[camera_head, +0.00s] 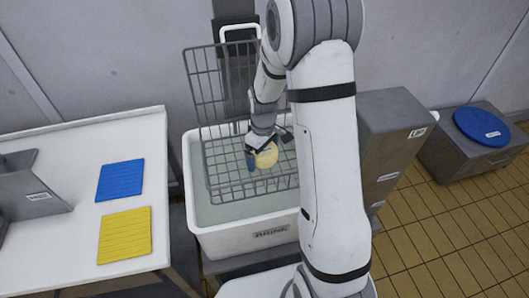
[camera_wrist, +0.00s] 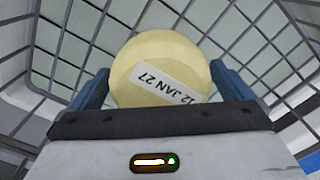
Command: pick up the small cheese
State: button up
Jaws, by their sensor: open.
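The small cheese (camera_head: 266,156) is a pale yellow round piece inside the wire basket (camera_head: 205,100) over the white brine tub (camera_head: 205,238). My gripper (camera_head: 263,160) reaches down into the basket at the cheese. In the wrist view the blue fingers of my gripper (camera_wrist: 160,85) stand apart, one on each side of the cheese. They are open, and I cannot tell whether either touches it. The cheese's near edge is hidden behind the gripper body.
Basket wires surround the gripper closely. A white table (camera_head: 70,180) on the left bears a blue mat (camera_head: 120,180) and a yellow mat (camera_head: 125,236). A grey cabinet (camera_head: 390,150) stands right of the tub. A blue round lid (camera_head: 481,127) lies on a grey box at far right.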

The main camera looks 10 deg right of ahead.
jog(key=c, duration=1.1)
jog(key=shift+c, duration=0.2)
